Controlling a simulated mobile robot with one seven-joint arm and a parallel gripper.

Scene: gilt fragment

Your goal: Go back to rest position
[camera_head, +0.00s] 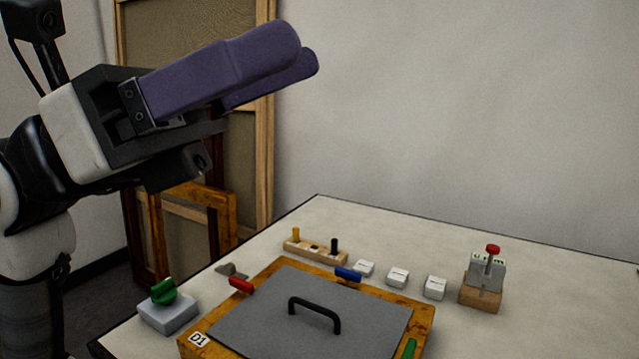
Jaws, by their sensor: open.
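My gripper (308,56), with two long purple fingers, is at the upper left, raised well above the table and pointing up to the right. It is open and nothing shows between its fingers. The fingers overlap from this angle, so the gap is partly hidden. My arm comes in from the left edge. The fingers are apart from everything on the table (390,223).
A wooden box marked D1 has a grey lid (260,325) with a black handle (315,312). Around it are a green-knobbed block (168,314), a peg rack (314,251), white blocks (397,278) and a red-topped stand (481,298). Wooden frames (265,160) lean behind.

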